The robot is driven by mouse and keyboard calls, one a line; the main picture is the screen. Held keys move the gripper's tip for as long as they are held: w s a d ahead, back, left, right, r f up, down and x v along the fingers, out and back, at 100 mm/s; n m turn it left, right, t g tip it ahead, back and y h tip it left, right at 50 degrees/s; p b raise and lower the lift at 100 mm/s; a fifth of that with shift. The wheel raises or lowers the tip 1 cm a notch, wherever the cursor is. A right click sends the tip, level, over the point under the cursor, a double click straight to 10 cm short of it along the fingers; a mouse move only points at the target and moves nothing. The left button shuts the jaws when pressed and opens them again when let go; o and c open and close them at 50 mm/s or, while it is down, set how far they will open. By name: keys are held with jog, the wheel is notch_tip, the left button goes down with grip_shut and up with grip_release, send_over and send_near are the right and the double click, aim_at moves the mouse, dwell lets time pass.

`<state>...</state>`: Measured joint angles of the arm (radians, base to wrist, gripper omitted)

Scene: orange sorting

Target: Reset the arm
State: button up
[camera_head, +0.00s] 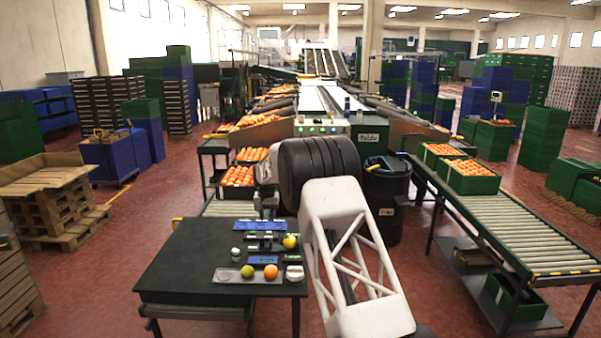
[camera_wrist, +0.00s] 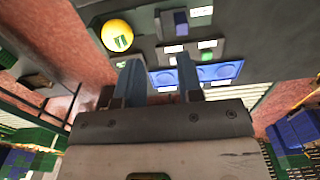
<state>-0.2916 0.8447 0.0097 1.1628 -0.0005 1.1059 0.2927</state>
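My gripper (camera_wrist: 158,75) shows in the wrist view with its two blue fingers apart and nothing between them. A yellow fruit (camera_wrist: 118,35) with a green mark lies left of and beyond the fingers. A blue panel with round recesses (camera_wrist: 222,72) is just right of the fingers. In the head view, the yellow fruit (camera_head: 290,241), an orange fruit (camera_head: 271,272) and a green fruit (camera_head: 247,271) sit on the black table (camera_head: 180,270). My white arm rises at the right of the table. The gripper's fingertips are hard to make out there.
A grey strip (camera_head: 226,275) lies under the green and orange fruit. A roller conveyor (camera_head: 510,230) with green crates of oranges (camera_head: 470,180) stands at the right. A dark bin (camera_head: 387,205) stands behind my arm. The table's left part is clear.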

jog(key=s+d+r, duration=0.6)
jog(key=s+r, duration=0.1)
jog(key=r, duration=0.2)
jog(key=s+d+r, duration=0.6)
jog(key=s+r, duration=0.2)
jog(key=r, duration=0.1)
jog(key=s+d+r+t, duration=0.1)
jog(key=s+d+r, duration=0.35)
jog(key=s, duration=0.45)
jog(key=s+d+r, duration=0.4)
jog(key=s+d, duration=0.1)
jog(key=s, duration=0.4)
jog(key=s+d+f, duration=0.2)
jog(key=s+d, duration=0.1)
jog(key=s, duration=1.2)
jog(key=s+d+f+t, duration=0.1)
jog(key=s+d, duration=0.3)
jog(key=s, duration=1.1)
jog(key=s+d+f, duration=0.2)
jog(key=s+d, duration=0.2)
jog(key=s, duration=1.1)
jog(key=shift+s+d+f, duration=0.15)
jog(key=shift+s+f, duration=0.05)
jog(key=shift+f, duration=0.15)
